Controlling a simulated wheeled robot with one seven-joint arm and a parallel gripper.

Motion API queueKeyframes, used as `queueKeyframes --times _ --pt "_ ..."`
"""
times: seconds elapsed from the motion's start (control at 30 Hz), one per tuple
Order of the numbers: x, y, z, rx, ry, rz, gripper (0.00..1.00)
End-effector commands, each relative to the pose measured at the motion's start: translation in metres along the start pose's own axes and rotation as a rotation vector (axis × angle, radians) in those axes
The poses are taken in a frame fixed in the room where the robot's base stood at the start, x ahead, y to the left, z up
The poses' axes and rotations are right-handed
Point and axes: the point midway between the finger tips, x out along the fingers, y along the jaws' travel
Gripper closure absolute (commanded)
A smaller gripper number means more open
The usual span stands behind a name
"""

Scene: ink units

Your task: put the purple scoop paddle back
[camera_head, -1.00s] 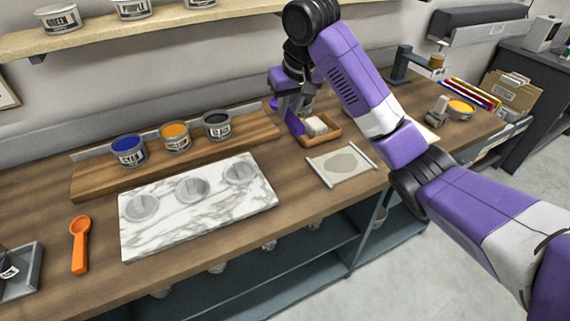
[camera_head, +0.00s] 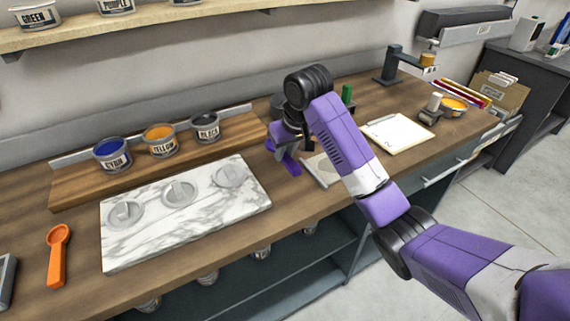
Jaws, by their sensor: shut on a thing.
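My gripper (camera_head: 277,147) is over the middle of the wooden bench, just off the right end of the raised wooden board, and is partly hidden by my wrist. It is shut on the purple scoop paddle (camera_head: 291,163), whose dark purple end shows just below the jaws. The paddle's full shape is hidden, and I cannot tell whether it touches the bench. An orange scoop (camera_head: 58,255) lies at the left. A marble slab (camera_head: 150,245) with three round grey-lidded spots lies to the left of my gripper.
A pale sheet (camera_head: 318,172) lies partly behind my arm. A clipboard (camera_head: 397,134) and a grey stand (camera_head: 392,66) are to the right.

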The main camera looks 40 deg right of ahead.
Motion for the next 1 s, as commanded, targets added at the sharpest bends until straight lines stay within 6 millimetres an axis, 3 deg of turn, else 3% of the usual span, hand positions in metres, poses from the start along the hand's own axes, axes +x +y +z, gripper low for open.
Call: queueKeyframes --times 0.3,0.7,0.73,0.8,1.0 --pt "0.036 0.000 0.015 0.001 -0.001 0.000 1.00" --pt "0.042 0.000 0.017 0.000 0.001 0.000 1.00" --pt "0.042 0.000 0.017 0.000 0.001 0.000 0.73" --pt "0.042 0.000 0.017 0.000 0.001 0.000 0.59" --pt "0.042 0.000 0.017 0.000 0.000 0.000 0.57"
